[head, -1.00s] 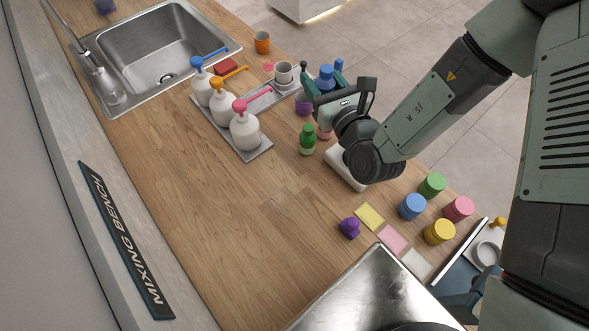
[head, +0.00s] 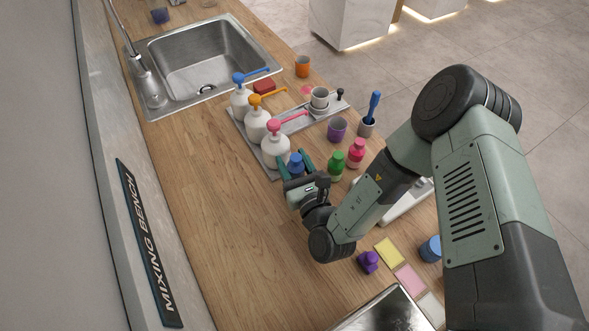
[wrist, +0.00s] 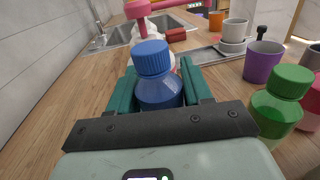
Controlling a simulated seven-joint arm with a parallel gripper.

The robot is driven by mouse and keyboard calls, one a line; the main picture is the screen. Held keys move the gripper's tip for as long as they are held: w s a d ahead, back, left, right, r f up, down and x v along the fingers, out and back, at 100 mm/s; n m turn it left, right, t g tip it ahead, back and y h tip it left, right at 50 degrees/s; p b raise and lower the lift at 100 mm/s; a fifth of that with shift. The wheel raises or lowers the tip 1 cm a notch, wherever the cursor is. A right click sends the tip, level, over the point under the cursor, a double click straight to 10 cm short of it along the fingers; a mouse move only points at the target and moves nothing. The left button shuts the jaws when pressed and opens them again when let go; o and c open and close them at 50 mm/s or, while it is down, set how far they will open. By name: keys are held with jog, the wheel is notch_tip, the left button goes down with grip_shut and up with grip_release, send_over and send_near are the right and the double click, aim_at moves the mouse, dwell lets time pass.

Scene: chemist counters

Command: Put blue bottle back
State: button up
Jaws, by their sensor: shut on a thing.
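The blue bottle (head: 296,163) is a small bottle with a ribbed blue cap. My gripper (head: 294,168) is shut on it, with its green fingers on either side. In the wrist view the blue bottle (wrist: 156,78) stands upright between the two fingers of the gripper (wrist: 158,88). It is just in front of the pump bottle with the pink top (head: 275,145). The bottle's base is hidden, so I cannot tell whether it touches the counter. The green bottle (head: 337,165) and the pink bottle (head: 356,153) stand to its right.
Pump bottles with blue (head: 241,95) and orange (head: 257,118) tops stand on a grey tray (head: 238,124) by the sink (head: 205,62). A purple cup (head: 337,130) and a purple bottle (head: 368,262) are nearby. The wooden counter's left side (head: 200,210) is clear.

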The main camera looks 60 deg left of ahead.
aim_at(293, 170)
jog(key=shift+f, duration=1.45)
jog(key=shift+f, duration=0.1)
jog(key=o, duration=1.2)
jog(key=shift+c, duration=0.2)
jog(key=shift+d, duration=0.25)
jog(key=shift+s+d, duration=0.15)
jog(key=shift+d, duration=0.95)
jog(key=shift+s+d, duration=0.15)
jog(key=shift+d, duration=0.5)
jog(key=c, duration=0.3)
